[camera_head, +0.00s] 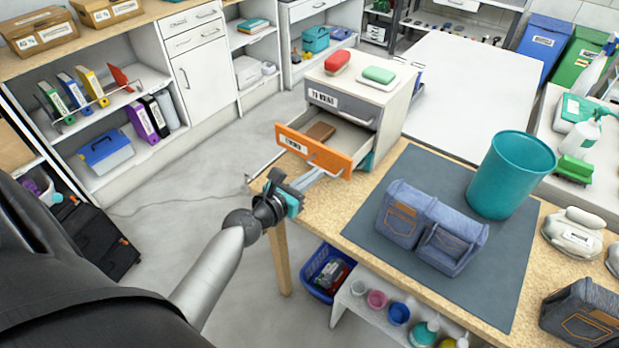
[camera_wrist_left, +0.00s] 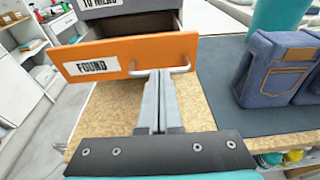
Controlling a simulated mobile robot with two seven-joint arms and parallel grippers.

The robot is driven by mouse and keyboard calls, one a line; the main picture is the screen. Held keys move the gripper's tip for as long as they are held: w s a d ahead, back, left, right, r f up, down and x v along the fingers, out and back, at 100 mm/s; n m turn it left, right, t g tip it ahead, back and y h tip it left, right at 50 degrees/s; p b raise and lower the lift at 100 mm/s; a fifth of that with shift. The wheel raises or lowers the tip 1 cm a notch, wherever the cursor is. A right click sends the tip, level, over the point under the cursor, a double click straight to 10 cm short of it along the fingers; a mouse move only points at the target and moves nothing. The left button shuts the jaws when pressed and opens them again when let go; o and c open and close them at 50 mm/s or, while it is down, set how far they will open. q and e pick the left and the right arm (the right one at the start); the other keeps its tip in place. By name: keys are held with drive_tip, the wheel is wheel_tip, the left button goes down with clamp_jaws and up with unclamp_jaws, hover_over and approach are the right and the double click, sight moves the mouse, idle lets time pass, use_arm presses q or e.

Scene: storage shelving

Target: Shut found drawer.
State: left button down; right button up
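The orange drawer labelled FOUND (camera_head: 314,149) stands pulled out from the small grey-white cabinet (camera_head: 388,98). A brown item (camera_head: 320,131) lies inside. The drawer's front also shows in the left wrist view (camera_wrist_left: 100,60), with a pale bar handle (camera_wrist_left: 183,70). My left gripper (camera_head: 338,166) is in front of the drawer; in the left wrist view its fingers (camera_wrist_left: 162,76) are together, with their tips at the middle of the handle, overlapping the bar. I cannot tell if they touch it. The grey drawer above (camera_head: 342,103) looks shut. My right gripper is not in view.
Folded denim items (camera_head: 432,225) and a teal bin (camera_head: 511,175) stand on the dark mat (camera_head: 370,215), right of the drawer. A red and a green item (camera_head: 378,75) rest on the cabinet top.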

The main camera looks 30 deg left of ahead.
use_arm(q)
approach(344, 146)
drive_tip(key=w, duration=0.2)
drive_tip(key=w+d, duration=0.1)
drive_tip(key=w, duration=0.1)
drive_tip(key=w+d+r, duration=0.1)
drive_tip(key=w, duration=0.1)
drive_tip(key=shift+b, duration=0.4)
drive_tip(key=shift+w+d+r, duration=0.1)
drive_tip(key=shift+w, duration=0.1)
drive_tip(key=shift+r, duration=0.2)
